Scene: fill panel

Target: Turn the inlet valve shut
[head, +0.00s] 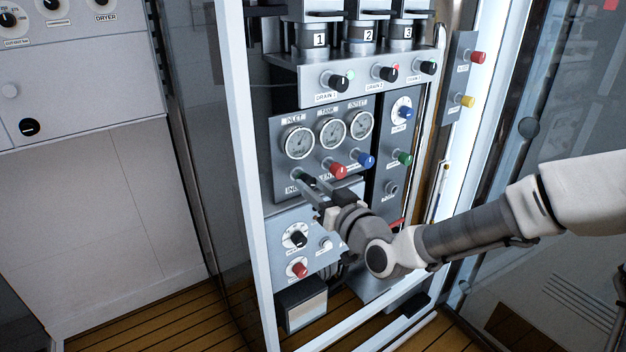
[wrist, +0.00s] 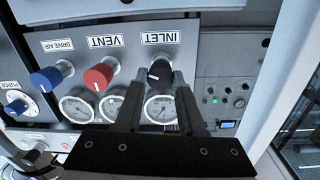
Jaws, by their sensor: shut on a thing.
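The inlet valve is a black knob (wrist: 160,70) under the label INLET in the wrist view. It sits at the left end of the lower knob row on the gauge panel (head: 283,140). My gripper (head: 309,184) reaches in from the right in the head view, and its fingers lie at the knob. In the wrist view my gripper (wrist: 160,82) has one finger on each side of the knob, shut on it. The fingers partly hide the knob in the head view. I cannot tell its exact turn angle.
The red vent knob (head: 337,171) and the blue drive air knob (head: 366,160) are close to the right of the inlet knob. Three gauges (head: 330,131) sit above. A pale frame post (head: 250,170) stands to the left. A lower panel (head: 285,250) has more knobs.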

